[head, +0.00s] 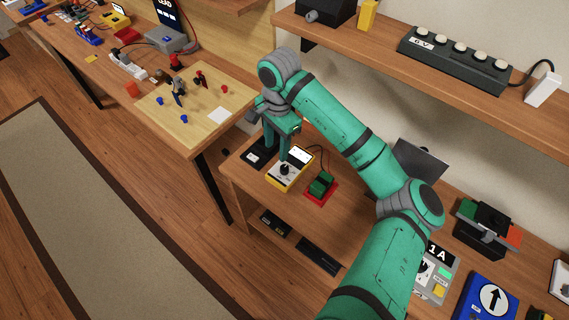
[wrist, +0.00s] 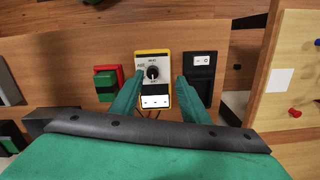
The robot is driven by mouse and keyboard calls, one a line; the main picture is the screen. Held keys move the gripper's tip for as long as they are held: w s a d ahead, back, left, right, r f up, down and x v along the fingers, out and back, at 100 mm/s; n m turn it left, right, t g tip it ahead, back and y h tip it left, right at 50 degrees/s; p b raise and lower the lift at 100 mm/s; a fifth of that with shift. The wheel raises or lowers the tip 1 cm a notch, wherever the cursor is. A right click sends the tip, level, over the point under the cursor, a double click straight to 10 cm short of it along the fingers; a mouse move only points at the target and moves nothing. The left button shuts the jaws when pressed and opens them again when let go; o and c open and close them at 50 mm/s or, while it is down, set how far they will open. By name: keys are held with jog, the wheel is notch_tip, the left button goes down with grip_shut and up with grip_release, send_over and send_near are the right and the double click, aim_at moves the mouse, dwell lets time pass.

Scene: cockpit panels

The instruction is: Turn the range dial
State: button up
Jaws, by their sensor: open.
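The range dial (wrist: 152,72) is a round black knob on the white face of a yellow-edged meter (wrist: 141,61). In the wrist view the dial lies between the two green fingers of my gripper (wrist: 160,79), nearer the left finger. In the head view the meter (head: 299,157) lies on the wooden bench and the dial (head: 285,170) shows just below the fingers. My gripper (head: 277,156) is open, pointing down over the meter. I cannot tell whether a finger touches the meter or the dial.
A green switch on a red base (head: 321,186) sits close to the meter on one side, a black switch box (wrist: 199,73) on the other. A wooden pegboard (head: 209,98) stands to the left. A shelf (head: 385,53) runs above the bench.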

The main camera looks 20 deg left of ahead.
aim_at(285, 167)
jog(key=shift+h, duration=0.4)
jog(key=f, duration=0.3)
jog(key=d+f, duration=0.1)
jog(key=f, duration=0.3)
jog(key=w+d+f, duration=0.1)
jog(key=f, duration=0.2)
jog(key=shift+f, duration=0.15)
grip_shut()
